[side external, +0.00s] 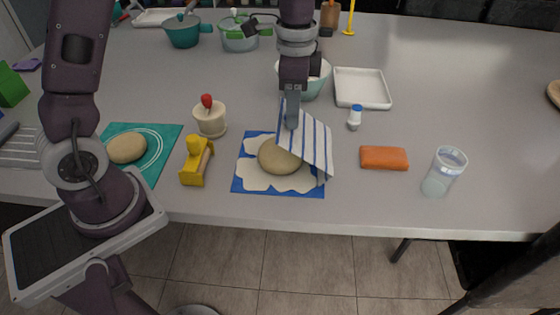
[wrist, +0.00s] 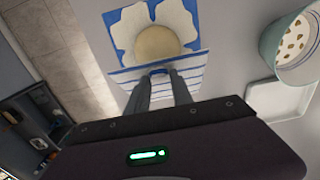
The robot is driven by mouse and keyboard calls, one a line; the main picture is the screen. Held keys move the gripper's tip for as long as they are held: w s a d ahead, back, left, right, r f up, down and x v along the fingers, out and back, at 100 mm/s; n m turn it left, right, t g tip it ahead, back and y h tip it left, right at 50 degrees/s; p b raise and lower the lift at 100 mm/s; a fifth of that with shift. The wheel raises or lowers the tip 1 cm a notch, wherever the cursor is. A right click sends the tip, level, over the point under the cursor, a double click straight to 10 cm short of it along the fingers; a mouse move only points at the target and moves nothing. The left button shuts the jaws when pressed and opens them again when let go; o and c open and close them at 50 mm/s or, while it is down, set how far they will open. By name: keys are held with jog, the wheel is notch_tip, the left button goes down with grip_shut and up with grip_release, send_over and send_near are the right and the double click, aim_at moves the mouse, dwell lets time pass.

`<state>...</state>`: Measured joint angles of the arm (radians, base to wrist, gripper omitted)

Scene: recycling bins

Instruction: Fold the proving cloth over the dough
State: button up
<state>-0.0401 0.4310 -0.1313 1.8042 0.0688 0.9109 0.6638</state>
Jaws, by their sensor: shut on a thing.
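The proving cloth (side external: 316,142) is white with blue stripes. It is lifted at one edge and hangs slanting down to the right of the dough. The dough (side external: 277,158) is a round tan lump on a blue mat with a white floral shape (side external: 247,181). My gripper (side external: 291,122) is shut on the cloth's raised edge, above the far side of the dough. In the wrist view my gripper (wrist: 160,76) pinches the striped cloth (wrist: 200,66), with the dough (wrist: 157,44) showing just past it. The cloth hides part of the dough's right side.
A second dough lump (side external: 127,148) lies on a teal mat (side external: 160,165) at left. A yellow tool (side external: 194,165) and a cream pot with a red knob (side external: 210,120) stand left of the mat. An orange block (side external: 384,158), a glass (side external: 443,172), a small blue-capped bottle (side external: 354,118) and a white tray (side external: 362,90) are to the right.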

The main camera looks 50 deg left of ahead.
aim_at(279, 116)
jog(key=shift+s+a+f, duration=0.95)
jog(key=shift+s+a, duration=0.05)
jog(key=shift+s+a+f, duration=0.4)
jog(key=shift+f, duration=0.25)
jog(key=shift+s+a+f, duration=0.35)
jog(key=shift+a+f, duration=0.05)
jog(key=shift+f, duration=0.25)
jog(key=shift+s+a+f, duration=0.15)
jog(key=shift+s+f, duration=0.05)
jog(key=shift+f, duration=0.2)
jog(key=shift+s+a+f, duration=0.15)
jog(key=shift+f, duration=0.2)
jog(key=o, duration=0.8)
